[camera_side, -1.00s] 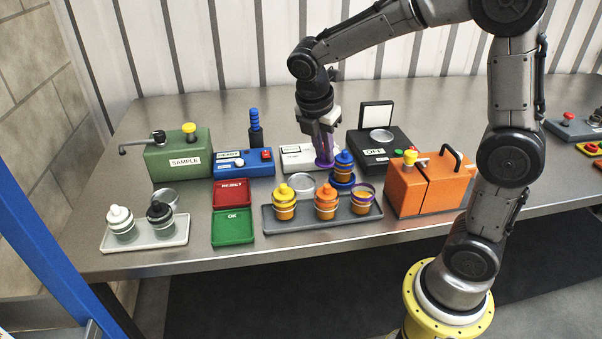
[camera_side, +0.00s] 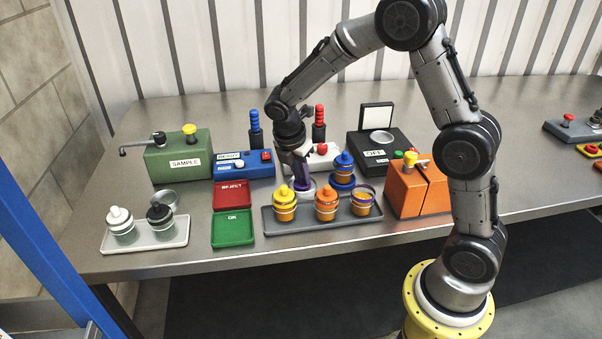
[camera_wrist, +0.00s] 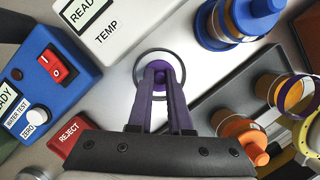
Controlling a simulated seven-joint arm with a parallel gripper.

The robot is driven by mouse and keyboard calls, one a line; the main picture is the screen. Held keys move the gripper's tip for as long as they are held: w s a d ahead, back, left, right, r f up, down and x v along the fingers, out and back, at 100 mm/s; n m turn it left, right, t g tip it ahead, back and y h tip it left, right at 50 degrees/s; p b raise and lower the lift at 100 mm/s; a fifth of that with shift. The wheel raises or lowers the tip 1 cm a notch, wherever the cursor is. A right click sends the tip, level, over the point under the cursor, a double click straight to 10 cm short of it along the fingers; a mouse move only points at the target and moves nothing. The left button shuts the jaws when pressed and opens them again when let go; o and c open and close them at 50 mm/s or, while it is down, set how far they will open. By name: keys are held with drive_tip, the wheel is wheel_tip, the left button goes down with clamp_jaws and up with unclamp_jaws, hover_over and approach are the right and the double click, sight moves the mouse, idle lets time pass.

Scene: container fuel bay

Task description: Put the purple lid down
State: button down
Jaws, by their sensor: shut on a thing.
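My gripper (camera_side: 301,176) is shut on the purple lid (camera_side: 303,185), above a round clear dish behind the grey tray (camera_side: 268,226). In the wrist view the purple fingertips (camera_wrist: 161,78) pinch the lid's knob, and the dish's rim (camera_wrist: 137,88) shows around the lid. I cannot tell whether the lid touches the dish. An open jar with a purple collar (camera_side: 363,202) and orange contents stands at the tray's right end.
A yellow-lidded jar (camera_side: 284,206) and an orange-lidded jar (camera_side: 326,206) share the tray. A blue-lidded jar (camera_side: 344,168) stands close on the right. The white TEMP unit (camera_wrist: 108,22) is just behind. The READY box (camera_side: 243,164) and REJECT tray (camera_side: 232,194) are left.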

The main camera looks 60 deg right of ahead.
drive_tip(key=shift+f, duration=0.1)
drive_tip(key=c, duration=0.8)
unclamp_jaws()
drive_tip(key=shift+c, duration=0.2)
drive_tip(key=v, duration=1.2)
drive_tip(key=s+a+r+m+t+y, duration=0.1)
drive_tip(key=s+a+m+t, duration=0.1)
drive_tip(key=s+m, duration=0.7)
drive_tip(key=s+a+r+m+t+y, duration=0.2)
drive_tip(key=s+m, duration=0.7)
drive_tip(key=s, duration=0.6)
drive_tip(key=shift+a+r+t, duration=0.2)
drive_tip(key=shift+a+t, duration=0.05)
drive_tip(key=shift+t, duration=0.55)
